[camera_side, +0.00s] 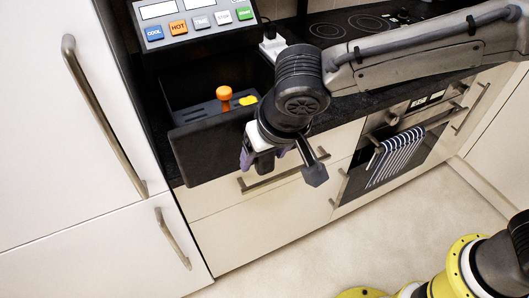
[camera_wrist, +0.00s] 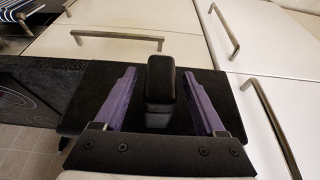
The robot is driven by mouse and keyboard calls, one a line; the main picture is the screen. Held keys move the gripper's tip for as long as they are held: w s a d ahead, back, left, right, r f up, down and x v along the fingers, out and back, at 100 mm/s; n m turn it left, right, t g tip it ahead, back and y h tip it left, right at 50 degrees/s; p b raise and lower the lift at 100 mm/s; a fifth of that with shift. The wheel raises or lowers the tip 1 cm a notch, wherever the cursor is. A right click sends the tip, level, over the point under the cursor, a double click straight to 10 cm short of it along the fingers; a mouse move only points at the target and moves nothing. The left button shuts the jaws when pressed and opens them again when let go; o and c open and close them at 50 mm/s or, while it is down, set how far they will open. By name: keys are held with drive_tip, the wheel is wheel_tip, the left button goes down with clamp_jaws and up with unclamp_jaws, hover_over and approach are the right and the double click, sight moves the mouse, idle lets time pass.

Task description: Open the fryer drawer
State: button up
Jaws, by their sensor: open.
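The fryer (camera_side: 192,22) stands on the counter at the upper left of the side view, with coloured buttons on its panel. Its black drawer (camera_side: 212,148) stands pulled out, its inside open to view. An orange knob-shaped piece (camera_side: 224,97) and a yellow piece (camera_side: 248,100) show in it. My gripper (camera_side: 263,160) is at the right part of the drawer front, pointing down. In the wrist view its purple fingers (camera_wrist: 160,75) are open, one on each side of the black drawer handle (camera_wrist: 161,92), with gaps to it. The drawer front (camera_wrist: 85,95) lies behind them.
A tall white cupboard (camera_side: 60,130) with long metal handles stands left of the drawer. White drawers with a bar handle (camera_side: 285,177) lie below. An oven (camera_side: 400,150) with a striped towel (camera_side: 396,157) and a hob (camera_side: 345,25) are to the right.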

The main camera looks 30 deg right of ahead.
clamp_jaws()
idle(1.3)
